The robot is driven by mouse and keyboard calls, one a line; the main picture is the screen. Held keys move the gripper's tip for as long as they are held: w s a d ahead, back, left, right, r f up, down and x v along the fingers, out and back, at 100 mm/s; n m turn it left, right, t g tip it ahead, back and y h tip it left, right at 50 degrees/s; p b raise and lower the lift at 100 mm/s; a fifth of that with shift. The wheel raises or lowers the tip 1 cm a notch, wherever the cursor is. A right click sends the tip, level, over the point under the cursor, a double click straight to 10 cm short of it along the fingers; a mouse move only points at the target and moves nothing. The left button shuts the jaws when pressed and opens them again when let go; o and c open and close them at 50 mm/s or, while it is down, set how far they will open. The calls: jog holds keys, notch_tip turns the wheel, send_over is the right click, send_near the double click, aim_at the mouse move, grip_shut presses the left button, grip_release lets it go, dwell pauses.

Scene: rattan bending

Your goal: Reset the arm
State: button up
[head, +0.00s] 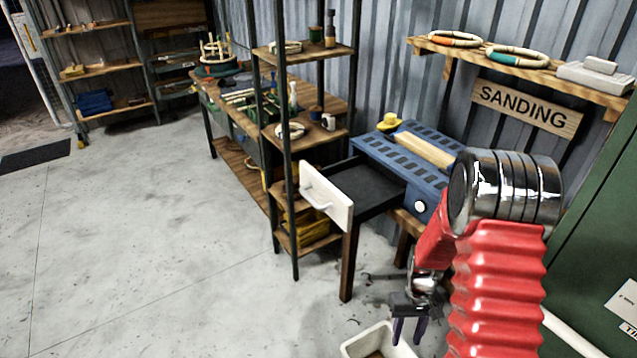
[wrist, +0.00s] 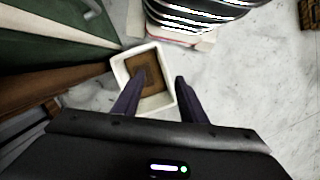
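My gripper (head: 408,328) hangs low at the end of my red arm in the head view, in front of the sanding bench and just above a white bin. In the wrist view the two dark fingers of my gripper (wrist: 160,78) stand apart with nothing seen between them but the bin and floor below. The white square bin (wrist: 117,68) has a brown bottom. Its rim also shows at the bottom edge of the head view (head: 357,346). My arm hides part of the bench.
A drawer with a white front (head: 325,195) stands open beside the blue sanding machine (head: 420,143). A tall shelf rack (head: 290,140) stands left of it. A green cabinet (head: 600,215) is close on the right. The floor (head: 150,240) at left is clear.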

jog(key=s+a+r+t, duration=0.2)
jog(key=s+r, duration=0.2)
jog(key=r, duration=0.9)
jog(key=s+a+r+t, duration=0.3)
jog(key=s+r, duration=0.2)
jog(key=r, duration=0.8)
jog(key=s+a+r+t, duration=0.3)
jog(key=s+r, duration=0.2)
jog(key=r, duration=0.8)
jog(key=shift+a, duration=0.2)
